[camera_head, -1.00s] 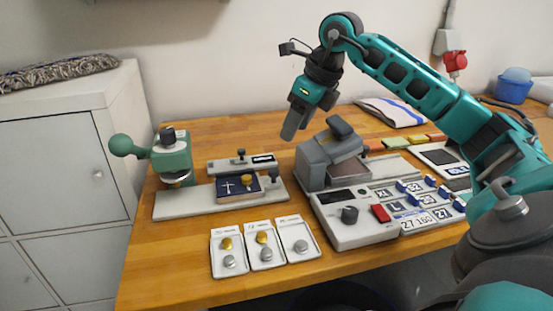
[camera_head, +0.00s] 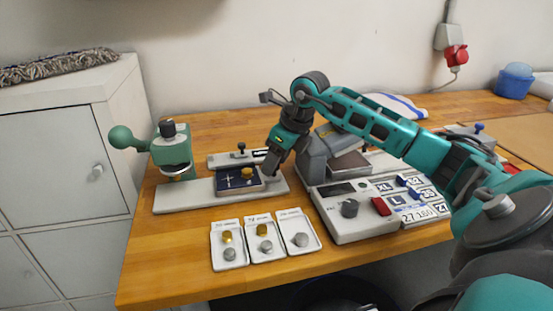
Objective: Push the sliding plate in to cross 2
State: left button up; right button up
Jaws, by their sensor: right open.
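The sliding plate (camera_head: 228,186) is dark blue with white cross marks, one of them covered by a gold-coloured piece (camera_head: 247,174). It lies on a light grey base (camera_head: 197,200), to the right of the green press (camera_head: 171,152) with its ball-ended lever. My right gripper (camera_head: 268,173) is at the right end of the plate, its fingers pointing down and left. Its fingertips are close to the plate's right edge; I cannot tell whether they touch it. The gripper is open with nothing seen in it. My left gripper is out of view.
Three small white trays (camera_head: 229,264) with gold and silver parts stand at the table's front. A grey machine with a control panel (camera_head: 350,226) and letter and number blocks stands to the right, close to my right arm. Bare wood (camera_head: 160,262) lies front left.

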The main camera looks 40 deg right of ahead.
grip_shut()
dwell(0.5)
